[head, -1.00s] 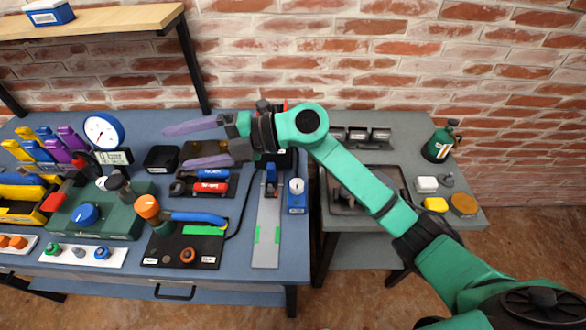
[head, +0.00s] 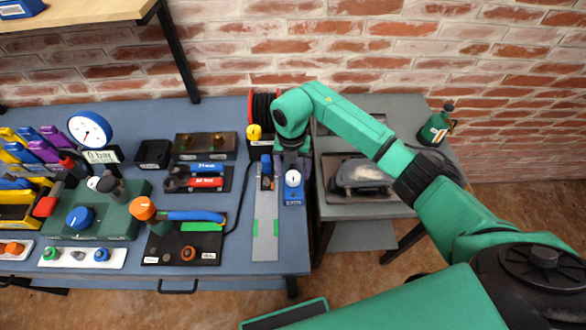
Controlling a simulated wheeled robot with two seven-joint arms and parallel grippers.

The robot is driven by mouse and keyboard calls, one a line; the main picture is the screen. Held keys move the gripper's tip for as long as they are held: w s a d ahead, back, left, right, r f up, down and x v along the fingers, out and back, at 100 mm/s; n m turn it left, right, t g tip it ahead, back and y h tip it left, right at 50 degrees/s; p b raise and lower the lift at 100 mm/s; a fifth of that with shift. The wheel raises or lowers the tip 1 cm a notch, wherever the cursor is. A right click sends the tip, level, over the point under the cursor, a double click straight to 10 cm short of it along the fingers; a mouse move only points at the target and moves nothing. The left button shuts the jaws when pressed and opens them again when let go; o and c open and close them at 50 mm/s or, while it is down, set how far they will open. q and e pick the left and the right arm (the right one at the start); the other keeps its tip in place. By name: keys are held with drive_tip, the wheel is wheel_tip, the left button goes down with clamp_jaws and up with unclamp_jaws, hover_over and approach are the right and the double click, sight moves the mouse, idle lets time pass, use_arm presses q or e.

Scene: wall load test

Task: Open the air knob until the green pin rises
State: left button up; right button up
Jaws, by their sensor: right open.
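A blue knob (head: 79,218) sits on top of a green box (head: 113,222) at the left of the blue bench. A round white gauge with a blue rim (head: 90,130) stands behind it, beside a display (head: 102,156) that reads "0 bar". I cannot make out a green pin for certain. My right gripper (head: 292,168) is open and points down over the bench's right end, near a blue device with a white dial (head: 292,188). My arm partly hides its fingers, and I see nothing held. My left gripper is not in view.
A white strip (head: 83,258) with several small knobs lies at the front. A grey side table (head: 400,108) holds an iron-like object (head: 362,176). A wooden shelf (head: 80,15) overhangs the back left.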

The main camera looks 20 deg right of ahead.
drive_tip(key=shift+s+f, duration=0.1)
drive_tip(key=shift+f, duration=0.8)
clamp_jaws()
